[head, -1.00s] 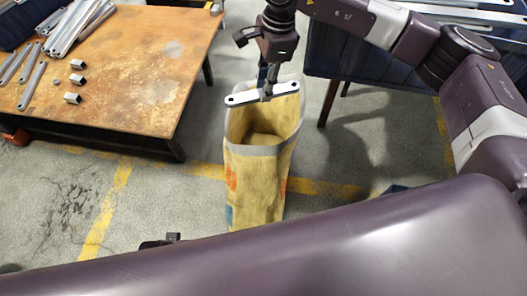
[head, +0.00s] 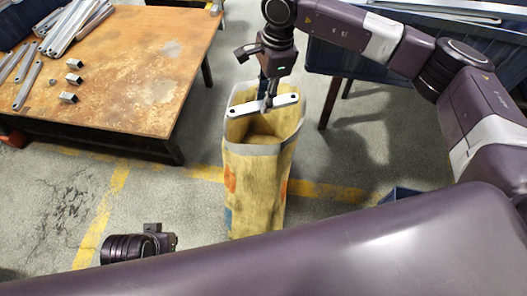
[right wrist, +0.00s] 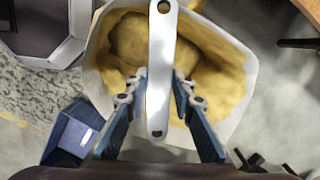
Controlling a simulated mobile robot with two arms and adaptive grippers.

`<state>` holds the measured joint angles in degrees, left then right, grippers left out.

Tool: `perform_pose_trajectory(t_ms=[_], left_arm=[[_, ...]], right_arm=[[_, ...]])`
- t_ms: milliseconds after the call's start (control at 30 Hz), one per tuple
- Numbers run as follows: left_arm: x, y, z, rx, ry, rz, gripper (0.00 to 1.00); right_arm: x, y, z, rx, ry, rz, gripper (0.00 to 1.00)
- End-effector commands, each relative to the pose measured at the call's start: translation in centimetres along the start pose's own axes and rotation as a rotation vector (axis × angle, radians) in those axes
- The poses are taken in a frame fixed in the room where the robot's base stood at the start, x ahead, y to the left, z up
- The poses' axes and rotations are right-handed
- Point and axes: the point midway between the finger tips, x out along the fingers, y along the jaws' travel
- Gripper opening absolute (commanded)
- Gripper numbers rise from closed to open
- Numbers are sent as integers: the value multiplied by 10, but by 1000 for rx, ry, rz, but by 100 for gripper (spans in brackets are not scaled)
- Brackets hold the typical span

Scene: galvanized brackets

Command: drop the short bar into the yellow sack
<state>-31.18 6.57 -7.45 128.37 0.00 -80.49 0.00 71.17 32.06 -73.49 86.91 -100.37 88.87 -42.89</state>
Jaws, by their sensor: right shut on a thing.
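The short bar (head: 240,111) is a flat, pale metal strip with a hole near each end. My right gripper (head: 267,102) is shut on it near its middle, and the bar lies across the mouth of the yellow sack (head: 255,190). The sack stands open on the floor, with a grey rim. In the right wrist view the bar (right wrist: 160,60) sits between the two blue-backed fingers, with the sack's open inside (right wrist: 212,70) behind it. How high the bar is above the rim is hard to tell. A dark wrist part of my left arm shows at the lower left; its fingers are hidden.
A rusty-topped table (head: 150,70) with long bars and several small square pieces stands at the left. A dark blue container (head: 385,95) with metal bars stands at the back right. A blue bin (right wrist: 72,138) shows beside the sack.

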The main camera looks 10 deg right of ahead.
Motion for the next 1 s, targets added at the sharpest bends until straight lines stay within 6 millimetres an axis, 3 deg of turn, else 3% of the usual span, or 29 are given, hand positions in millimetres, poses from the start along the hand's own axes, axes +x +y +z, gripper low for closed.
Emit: perform_pose_trajectory(t_ms=[233, 267, 433, 767, 1000], left_arm=[[-1, 0, 0, 0, 0, 0, 0], [-1, 0, 0, 0, 0, 0, 0], [-1, 0, 0, 0, 0, -1, 0], [0, 0, 0, 1, 1, 0, 0], [-1, 0, 0, 1, 1, 0, 0]], right_arm=[[0, 0, 0, -1, -1, -1, 0], [0, 0, 0, -1, -1, -1, 25], [0, 0, 0, -1, -1, -1, 43], [-3, 0, 0, 0, 0, 0, 43], [-41, -2, 0, -1, -1, -5, 43]])
